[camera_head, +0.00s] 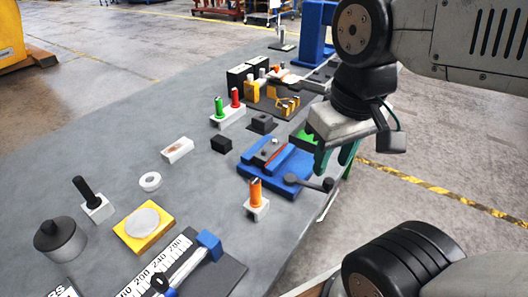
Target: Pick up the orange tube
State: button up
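The orange tube (256,191) stands upright in a small white block (258,209) near the right edge of the grey table, with a dark tip at its top. My gripper (335,160) is up and to the right of the tube, above the table's right edge. Its two green fingers point down with a gap between them, and I see nothing held there. The gripper is well apart from the tube.
A blue fixture (275,168) with a dark-knobbed lever (308,183) stands just behind the tube. A green tube and a red tube stand in a white holder (228,118) further back. A scale with a blue end block (209,243) lies in front. Bare table (205,190) lies left.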

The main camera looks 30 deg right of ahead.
aim_at(255, 201)
jog(key=k, duration=1)
jog(key=u, duration=1.75)
jog(key=i, duration=1)
jog(key=z, duration=1.4)
